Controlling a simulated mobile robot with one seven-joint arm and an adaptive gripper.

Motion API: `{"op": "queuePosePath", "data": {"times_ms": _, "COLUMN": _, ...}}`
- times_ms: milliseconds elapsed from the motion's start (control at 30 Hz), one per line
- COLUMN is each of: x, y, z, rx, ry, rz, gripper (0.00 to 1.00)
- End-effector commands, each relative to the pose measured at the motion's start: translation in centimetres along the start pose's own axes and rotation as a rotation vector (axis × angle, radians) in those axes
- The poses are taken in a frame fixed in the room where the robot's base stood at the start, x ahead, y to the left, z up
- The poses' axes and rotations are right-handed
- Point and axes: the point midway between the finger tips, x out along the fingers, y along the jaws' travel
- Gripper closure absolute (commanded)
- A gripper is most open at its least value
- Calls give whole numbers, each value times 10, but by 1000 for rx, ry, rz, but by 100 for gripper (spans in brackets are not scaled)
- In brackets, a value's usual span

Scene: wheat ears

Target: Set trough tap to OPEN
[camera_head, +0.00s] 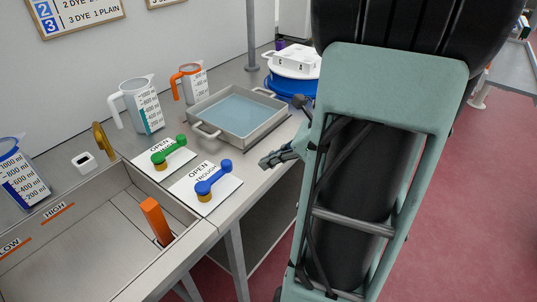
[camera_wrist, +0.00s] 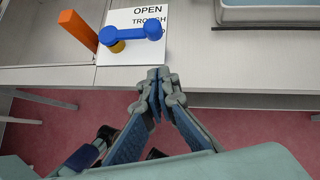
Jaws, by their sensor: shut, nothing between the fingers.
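The trough tap is a blue lever with a ball at each end (camera_head: 213,178) on a brass base (camera_head: 204,197). It stands on a white card (camera_head: 226,187) reading OPEN, with TROUGH partly hidden by the lever. In the wrist view the blue lever (camera_wrist: 130,32) lies crosswise, its free end to the right, below the word OPEN. The card (camera_wrist: 145,50) shows there at the bench edge. My gripper (camera_head: 279,158) is shut and empty, right of the tap and apart from it.
A green tap (camera_head: 168,150) on its own card stands behind the blue one. A metal tray of water (camera_head: 238,111) is beyond. An upright orange piece (camera_head: 156,221) stands in the sink (camera_head: 100,250) at left. Measuring jugs (camera_head: 139,105) line the wall side.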

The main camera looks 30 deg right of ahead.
Motion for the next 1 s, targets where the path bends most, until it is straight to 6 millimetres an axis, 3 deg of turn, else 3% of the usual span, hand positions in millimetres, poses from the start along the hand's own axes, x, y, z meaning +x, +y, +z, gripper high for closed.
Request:
{"op": "queuePosePath", "data": {"times_ms": 200, "x": 50, "y": 1, "z": -2, "rx": 1, "ry": 1, "rz": 4, "gripper": 100}}
{"op": "queuePosePath", "data": {"times_ms": 400, "x": 72, "y": 0, "z": 18, "rx": -3, "ry": 0, "rz": 0, "gripper": 100}}
{"op": "queuePosePath", "data": {"times_ms": 600, "x": 82, "y": 0, "z": 27, "rx": 0, "ry": 1, "rz": -1, "gripper": 100}}
{"op": "queuePosePath", "data": {"times_ms": 1000, "x": 82, "y": -1, "z": 28, "rx": -1, "ry": 1, "rz": 0, "gripper": 100}}
